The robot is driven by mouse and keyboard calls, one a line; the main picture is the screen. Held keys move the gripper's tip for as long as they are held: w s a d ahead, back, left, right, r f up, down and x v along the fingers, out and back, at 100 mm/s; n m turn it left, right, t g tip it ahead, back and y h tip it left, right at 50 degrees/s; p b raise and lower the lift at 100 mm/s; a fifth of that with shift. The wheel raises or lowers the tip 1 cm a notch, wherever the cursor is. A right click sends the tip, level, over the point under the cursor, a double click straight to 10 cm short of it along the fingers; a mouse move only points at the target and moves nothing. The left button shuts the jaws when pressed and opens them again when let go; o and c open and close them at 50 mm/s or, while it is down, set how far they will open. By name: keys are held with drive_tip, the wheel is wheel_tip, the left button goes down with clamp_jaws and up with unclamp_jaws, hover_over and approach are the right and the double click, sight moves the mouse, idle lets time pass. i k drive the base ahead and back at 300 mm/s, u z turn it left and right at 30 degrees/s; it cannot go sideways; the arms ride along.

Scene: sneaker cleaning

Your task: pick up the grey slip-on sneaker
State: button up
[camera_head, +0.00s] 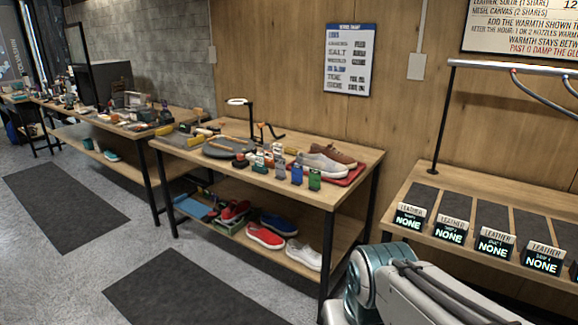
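A pale grey-white low shoe (304,257) sits on the lower shelf of the middle workbench, near its right front end. Its slip-on shape is only roughly visible at this size. Another light grey-white shoe (322,166) lies on the bench top, beside a brown shoe (337,155); I cannot tell for sure which of the two pale shoes is the grey slip-on. My arm, teal and white, shows at the bottom right, in front of the bench's right end. My gripper is not in view.
A red shoe (265,237) and a blue shoe (279,223) lie left of the pale shelf shoe. The workbench (352,183) carries several small bottles and a red tray (352,178). Its front right leg (326,265) stands close by.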

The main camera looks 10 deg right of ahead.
sight(330, 169)
drive_tip(key=u, duration=0.75)
drive_tip(key=i, duration=1.5)
drive_tip(key=u, duration=0.35)
drive_tip(key=i, duration=1.3)
drive_tip(key=z, duration=1.4)
drive_tip(key=i, duration=0.7)
drive_tip(key=z, duration=0.95)
drive_tip(key=i, duration=0.2)
drive_tip(key=z, duration=0.2)
